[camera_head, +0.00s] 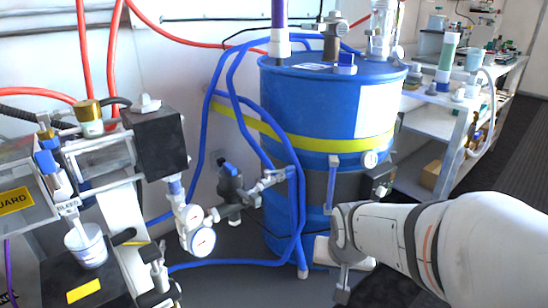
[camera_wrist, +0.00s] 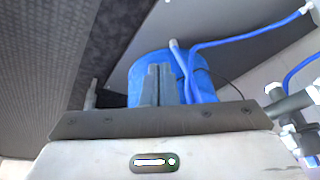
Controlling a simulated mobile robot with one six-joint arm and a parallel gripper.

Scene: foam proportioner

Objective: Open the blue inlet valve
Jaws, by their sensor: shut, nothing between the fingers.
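A blue lever (camera_head: 333,168) stands upright on the front of the blue drum (camera_head: 300,110). Another small blue handle (camera_head: 230,169) tops a dark grey valve left of the drum, and a blue-handled fitting (camera_head: 345,66) sits on the lid. I cannot tell which of these is the inlet valve. My gripper (camera_wrist: 158,72) is shut and empty, its grey fingers together in the wrist view. The blue drum (camera_wrist: 150,62) shows behind them. In the head view my arm reaches in from the right to the drum's lower front, and the fingertips cannot be made out.
Blue hoses (camera_head: 238,95) loop down the drum's left side. Two round gauges (camera_head: 201,240) and a black box (camera_head: 155,140) stand at left. A shelf (camera_head: 440,120) with bottles is at right. Pipe fittings (camera_wrist: 290,105) appear at the wrist view's right edge.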

